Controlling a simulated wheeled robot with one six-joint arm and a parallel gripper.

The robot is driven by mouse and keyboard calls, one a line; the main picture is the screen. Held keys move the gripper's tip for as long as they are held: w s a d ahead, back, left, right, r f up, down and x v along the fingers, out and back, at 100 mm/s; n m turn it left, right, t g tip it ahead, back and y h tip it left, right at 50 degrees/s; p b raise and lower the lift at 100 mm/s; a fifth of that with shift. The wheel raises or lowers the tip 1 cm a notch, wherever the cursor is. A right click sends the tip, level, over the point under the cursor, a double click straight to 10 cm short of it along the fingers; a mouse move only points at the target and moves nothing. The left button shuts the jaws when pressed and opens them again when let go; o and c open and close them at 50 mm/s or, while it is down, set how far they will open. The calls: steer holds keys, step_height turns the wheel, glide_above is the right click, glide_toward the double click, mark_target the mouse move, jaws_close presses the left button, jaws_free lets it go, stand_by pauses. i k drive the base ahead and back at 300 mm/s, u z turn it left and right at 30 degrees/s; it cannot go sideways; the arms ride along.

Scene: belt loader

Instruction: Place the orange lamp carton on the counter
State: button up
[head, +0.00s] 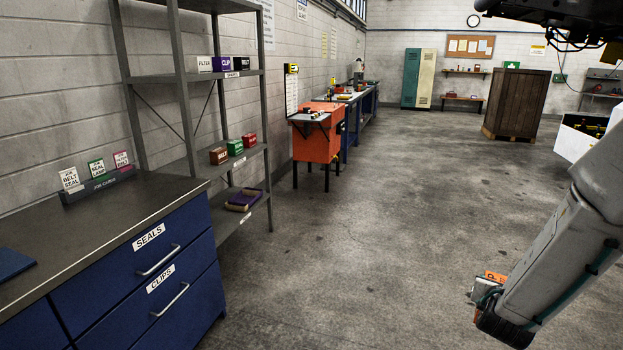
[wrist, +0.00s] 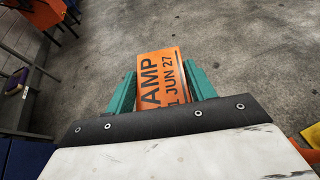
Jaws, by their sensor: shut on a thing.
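The orange lamp carton (wrist: 161,80) shows in the wrist view between the two green fingers of my gripper (wrist: 163,85). Its face reads "AMP" and "L JUN 27", with the rest hidden. My gripper is shut on it, held above the bare floor. In the head view a small part of the orange carton (head: 495,277) shows at the lower right, beside my gripper (head: 482,288), mostly hidden by my wrist. The counter (head: 110,228) is at the left in the head view, with a dark top over blue drawers. My gripper is well to the right of it.
On the counter stand a job-card holder (head: 98,187) with several cards and a blue mat (head: 12,262) at the left edge. Grey shelving (head: 190,78) with small boxes stands behind. An orange cabinet (head: 316,138) is farther back. The floor between is clear.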

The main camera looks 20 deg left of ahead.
mark_target(119, 208)
steer(key=u, duration=0.7)
steer(key=i, duration=0.85)
steer(key=u, duration=1)
